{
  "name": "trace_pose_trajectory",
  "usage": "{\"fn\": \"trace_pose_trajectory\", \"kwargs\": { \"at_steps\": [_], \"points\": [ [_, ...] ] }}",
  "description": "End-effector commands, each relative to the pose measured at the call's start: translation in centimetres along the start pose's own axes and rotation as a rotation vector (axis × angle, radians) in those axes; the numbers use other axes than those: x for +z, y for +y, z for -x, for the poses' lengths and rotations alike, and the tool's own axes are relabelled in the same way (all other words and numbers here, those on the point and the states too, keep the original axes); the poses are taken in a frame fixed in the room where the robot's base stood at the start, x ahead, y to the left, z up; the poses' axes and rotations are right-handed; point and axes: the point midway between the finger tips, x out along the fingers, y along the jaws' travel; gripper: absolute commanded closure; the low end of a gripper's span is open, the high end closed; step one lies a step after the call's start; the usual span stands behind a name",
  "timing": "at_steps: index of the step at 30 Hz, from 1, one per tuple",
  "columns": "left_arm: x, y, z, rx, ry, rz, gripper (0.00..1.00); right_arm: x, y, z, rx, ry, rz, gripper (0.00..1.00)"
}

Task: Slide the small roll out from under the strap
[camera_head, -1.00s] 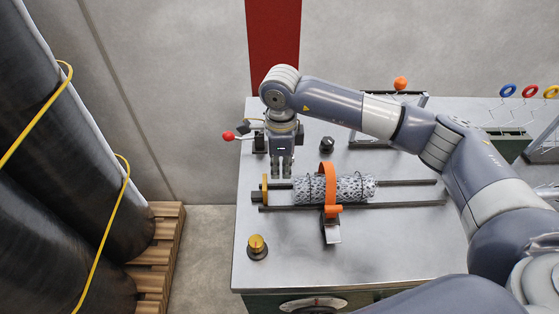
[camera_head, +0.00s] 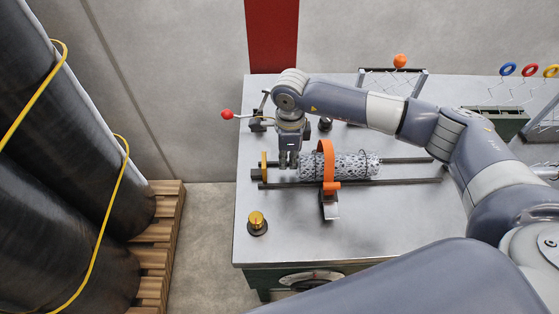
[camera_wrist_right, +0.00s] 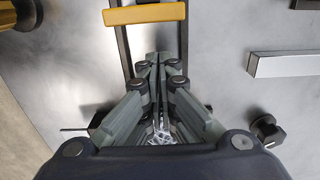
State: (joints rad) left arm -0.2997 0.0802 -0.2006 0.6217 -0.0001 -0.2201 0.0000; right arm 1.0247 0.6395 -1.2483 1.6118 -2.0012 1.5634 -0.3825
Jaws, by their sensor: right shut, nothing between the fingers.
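The small roll (camera_head: 352,166), a grey mesh cylinder, lies along two dark rails on the table. An orange strap (camera_head: 328,160) arches over it left of its middle, and the roll shows on both sides of the strap. My right gripper (camera_head: 289,164) is shut and empty, pointing down at the roll's left end, close to it or touching. In the right wrist view the shut fingers (camera_wrist_right: 158,62) are above the rails, and a bit of mesh (camera_wrist_right: 163,131) shows between the finger links. My left gripper is out of view.
A yellow end plate (camera_head: 264,166) stands at the rails' left end. A brass-coloured knob (camera_head: 257,222) is at the table's front left. A red-tipped lever (camera_head: 227,114) is behind. The rails (camera_head: 410,181) are bare right of the roll.

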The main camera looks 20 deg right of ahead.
Motion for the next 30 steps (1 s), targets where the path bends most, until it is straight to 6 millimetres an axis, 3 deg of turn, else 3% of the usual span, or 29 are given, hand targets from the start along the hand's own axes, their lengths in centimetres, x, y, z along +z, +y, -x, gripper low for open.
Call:
{"fn": "trace_pose_trajectory", "kwargs": {
  "at_steps": [3, 9, 22, 26, 30],
  "points": [
    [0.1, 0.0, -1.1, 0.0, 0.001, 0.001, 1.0, -2.7, -0.1, -0.4, -0.001, 0.004, -0.005, 1.0],
    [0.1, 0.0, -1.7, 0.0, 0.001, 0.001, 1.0, -4.9, 0.0, -0.1, 0.0, 0.002, -0.002, 1.0],
    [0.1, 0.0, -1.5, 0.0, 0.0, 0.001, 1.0, -5.0, 0.0, 0.3, 0.0, 0.001, -0.001, 1.0],
    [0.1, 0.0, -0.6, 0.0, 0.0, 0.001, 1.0, -5.1, -0.3, 1.9, -0.002, 0.001, -0.003, 1.0],
    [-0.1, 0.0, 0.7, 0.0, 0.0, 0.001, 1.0, -5.2, -0.8, 4.8, -0.002, 0.001, -0.006, 1.0]
  ]
}}
